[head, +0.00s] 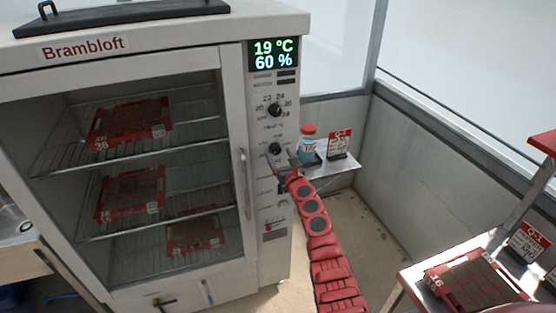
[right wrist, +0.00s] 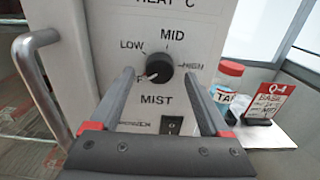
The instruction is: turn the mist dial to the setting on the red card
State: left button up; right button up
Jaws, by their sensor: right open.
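The mist dial (right wrist: 159,66) is a black round knob above the word MIST, on the cabinet's control panel; it also shows in the head view (head: 275,148). Its pale-and-red pointer mark faces lower left, toward a label mostly hidden by a finger. LOW, MID and HIGH run around it from left to right. My right gripper (right wrist: 159,76) is open, its fingers on either side of the dial; contact cannot be told. It shows small in the head view (head: 284,174). The red card (right wrist: 270,103) stands at right; its smaller writing is hard to read. My left gripper is not in view.
A door handle (right wrist: 38,75) stands out left of the panel. A rocker switch (right wrist: 172,125) lies below the dial. A red-lidded jar (head: 308,145) stands by the card on a small shelf (head: 340,165). Another dial (head: 275,110) is above, under the lit display (head: 273,54).

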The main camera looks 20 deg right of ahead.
jog(key=shift+w+b, duration=0.4)
jog(key=shift+w, duration=0.5)
jog(key=shift+c, duration=0.2)
grip_shut()
